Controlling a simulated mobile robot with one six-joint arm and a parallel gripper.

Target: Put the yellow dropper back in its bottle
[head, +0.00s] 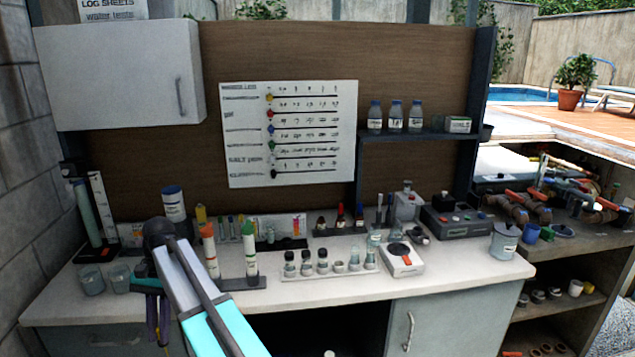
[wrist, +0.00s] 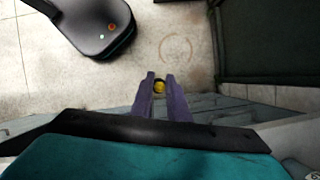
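My gripper (head: 158,322) hangs in front of the counter's left part, fingers pointing down. In the wrist view its two purple fingers (wrist: 160,88) are close together with a small round yellow piece between the tips, which looks like the yellow dropper (wrist: 159,87). Its lower part is hidden. Small dark dropper bottles with coloured tops (head: 340,217) stand at the back of the counter, right of the middle. I cannot tell which bottle belongs to the yellow dropper.
The white counter (head: 440,275) carries a rack of black-capped vials (head: 306,263), orange- and green-topped tubes (head: 210,252), and glass beakers (head: 92,280). A wall cabinet (head: 115,75) hangs above left. Floor (wrist: 190,45) and a black device (wrist: 95,22) show below my gripper.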

